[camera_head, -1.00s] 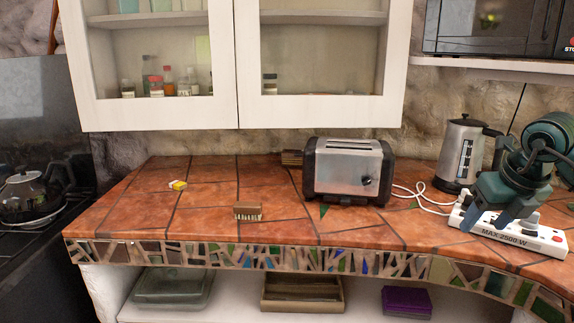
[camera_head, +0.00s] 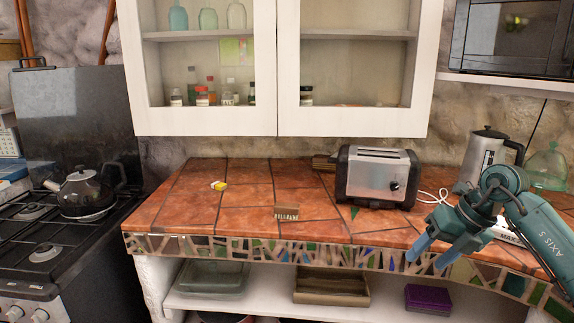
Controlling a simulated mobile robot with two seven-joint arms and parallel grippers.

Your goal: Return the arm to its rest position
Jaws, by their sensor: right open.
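My right gripper (camera_head: 430,252) is at the right, in front of the counter's edge. Its two blue fingers are apart and point down to the left, with nothing between them. My teal right arm (camera_head: 543,232) comes in from the lower right. The gripper and arm cover most of the white power strip (camera_head: 505,231) on the counter behind them. My left gripper is not in view.
The tiled counter (camera_head: 240,212) holds a toaster (camera_head: 372,180), a kettle (camera_head: 478,160), a brush (camera_head: 287,212) and a small yellow-and-white item (camera_head: 219,185). The shelf below holds a brown tray (camera_head: 331,298) and a purple box (camera_head: 427,299). A stove (camera_head: 50,235) stands left.

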